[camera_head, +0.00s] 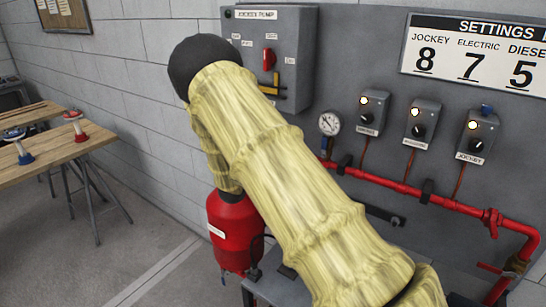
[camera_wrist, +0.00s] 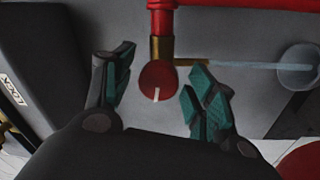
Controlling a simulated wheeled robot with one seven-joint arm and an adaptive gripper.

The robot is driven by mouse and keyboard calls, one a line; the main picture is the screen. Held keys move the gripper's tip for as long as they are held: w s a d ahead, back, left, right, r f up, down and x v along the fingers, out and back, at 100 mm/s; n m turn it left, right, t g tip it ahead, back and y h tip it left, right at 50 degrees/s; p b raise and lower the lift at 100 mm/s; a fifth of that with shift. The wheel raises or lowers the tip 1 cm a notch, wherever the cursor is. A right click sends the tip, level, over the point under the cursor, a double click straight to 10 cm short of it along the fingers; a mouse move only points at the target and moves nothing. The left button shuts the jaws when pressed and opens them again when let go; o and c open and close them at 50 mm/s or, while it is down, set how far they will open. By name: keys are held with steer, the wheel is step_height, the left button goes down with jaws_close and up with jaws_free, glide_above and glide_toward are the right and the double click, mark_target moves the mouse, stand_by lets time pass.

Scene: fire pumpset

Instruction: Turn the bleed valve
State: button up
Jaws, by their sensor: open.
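In the wrist view, a round red knob (camera_wrist: 157,82) with a white line sits at the end of a red pipe with a brass collar (camera_wrist: 162,48). No label shows on it, so I cannot confirm that it is the bleed valve. My gripper (camera_wrist: 158,75) is open, with one teal-padded finger on each side of the knob. Whether either finger touches it is unclear. In the head view my sleeved arm hides the gripper and this knob.
The jockey pump box (camera_head: 284,60) is on the wall behind my arm. A gauge (camera_head: 330,123), small switch boxes (camera_head: 421,122) and a red pipe (camera_head: 400,187) are to the right. A red tank (camera_head: 235,230) stands below. A wooden table (camera_head: 60,140) stands left; floor between is clear.

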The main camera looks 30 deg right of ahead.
steer(key=v, duration=1.2)
